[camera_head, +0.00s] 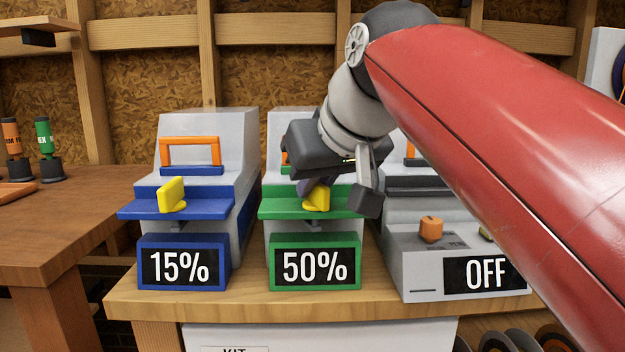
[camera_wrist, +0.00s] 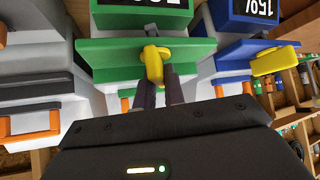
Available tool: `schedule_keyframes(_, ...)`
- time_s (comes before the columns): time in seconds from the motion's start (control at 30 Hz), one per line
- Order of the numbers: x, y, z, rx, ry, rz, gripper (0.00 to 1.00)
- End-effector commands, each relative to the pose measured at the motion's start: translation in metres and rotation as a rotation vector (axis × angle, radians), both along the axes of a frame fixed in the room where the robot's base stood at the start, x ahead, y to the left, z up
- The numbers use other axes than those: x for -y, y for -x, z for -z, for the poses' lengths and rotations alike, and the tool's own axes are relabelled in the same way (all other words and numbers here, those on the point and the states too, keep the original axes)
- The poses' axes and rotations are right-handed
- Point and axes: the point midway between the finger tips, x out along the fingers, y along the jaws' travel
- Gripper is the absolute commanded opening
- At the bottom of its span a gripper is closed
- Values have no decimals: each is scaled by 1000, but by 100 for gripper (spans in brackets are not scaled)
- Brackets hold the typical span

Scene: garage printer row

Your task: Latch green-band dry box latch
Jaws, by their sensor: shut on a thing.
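The green-band dry box (camera_head: 268,206) stands in the middle of the bench with a 50% display. Its yellow latch (camera_head: 318,200) sits on the front of the green band. My gripper (camera_head: 312,184) reaches down to this latch from above and behind. In the wrist view, my two dark fingers (camera_wrist: 158,84) are closed around the lower part of the yellow latch (camera_wrist: 153,57), in front of the green band (camera_wrist: 108,52). The fingertips partly hide the latch in the head view. My wrist hides much of the box's upper part and its orange handle.
A blue-band dry box (camera_head: 135,206) with a 15% display and its own yellow latch (camera_head: 171,195) stands to the left. A grey unit (camera_head: 408,265) marked OFF, with an orange knob (camera_head: 431,229), stands close on the right. A wooden table (camera_head: 70,225) is at the far left.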

Motion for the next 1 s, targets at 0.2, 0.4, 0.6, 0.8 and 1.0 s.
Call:
schedule_keyframes(0.2, 0, 0, -2, 0, 3, 182, 0)
schedule_keyframes(0.4, 0, 0, -1, -1, 1, 310, 0)
schedule_keyframes(0.6, 0, 0, -1, -2, 0, 389, 0)
schedule_keyframes(0.8, 0, 0, 0, -3, -1, 424, 0)
schedule_keyframes(1.0, 0, 0, 1, -3, -1, 430, 0)
